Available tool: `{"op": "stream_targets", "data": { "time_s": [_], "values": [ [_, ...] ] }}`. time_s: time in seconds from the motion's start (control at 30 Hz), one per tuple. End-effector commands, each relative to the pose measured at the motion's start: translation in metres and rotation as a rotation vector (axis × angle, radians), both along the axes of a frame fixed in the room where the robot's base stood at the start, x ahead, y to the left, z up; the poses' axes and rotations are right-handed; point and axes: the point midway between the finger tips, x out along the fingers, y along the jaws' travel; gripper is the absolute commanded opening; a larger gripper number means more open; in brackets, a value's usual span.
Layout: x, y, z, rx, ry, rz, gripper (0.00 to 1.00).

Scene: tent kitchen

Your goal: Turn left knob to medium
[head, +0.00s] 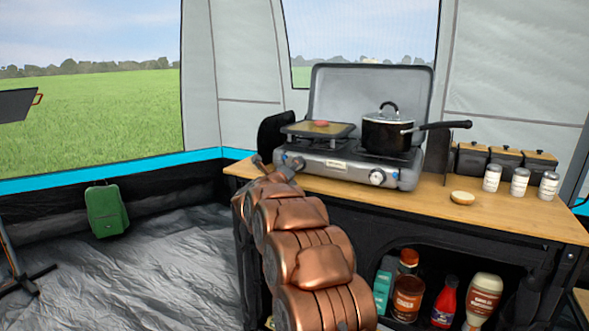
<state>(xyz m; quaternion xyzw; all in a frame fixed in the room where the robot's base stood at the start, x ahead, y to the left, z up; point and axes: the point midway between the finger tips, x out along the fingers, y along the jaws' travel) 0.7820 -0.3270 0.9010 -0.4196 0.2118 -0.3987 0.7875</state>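A grey two-burner camping stove (336,167) with its lid raised stands on a wooden-topped counter. The left knob (284,158) is at the left of the stove's front panel and is mostly hidden by my gripper, so its setting cannot be read. The right knob (377,177) is white and fully in view. My gripper (277,162) is at the left end of the front panel, close to the left knob. My copper arm hides part of it. Whether it touches the knob, or is open or shut, cannot be told.
A black pot (388,134) with a lid sits on the right burner, its handle pointing right. A flat griddle (318,129) with food is on the left. A bun half (462,197), shakers (520,182) and canisters (505,160) stand to the right. Bottles (408,296) fill the shelf below.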

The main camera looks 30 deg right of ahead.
Motion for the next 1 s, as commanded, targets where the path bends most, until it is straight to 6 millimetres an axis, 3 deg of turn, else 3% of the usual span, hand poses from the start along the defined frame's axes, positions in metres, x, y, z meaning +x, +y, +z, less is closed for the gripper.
{"op": "stream_targets", "data": {
  "time_s": [0.2, 0.53, 0.9, 1.0],
  "values": [
    [0.0063, -0.0099, -0.0011, 0.0, 0.001, -0.002, 0.45],
    [0.0074, -0.0103, -0.001, 0.001, 0.002, 0.0, 0.44],
    [0.0074, -0.0101, -0.0008, 0.0, 0.001, 0.001, 0.06],
    [0.0074, -0.0078, -0.0004, 0.0, 0.001, 0.001, 0.0]
  ]
}}
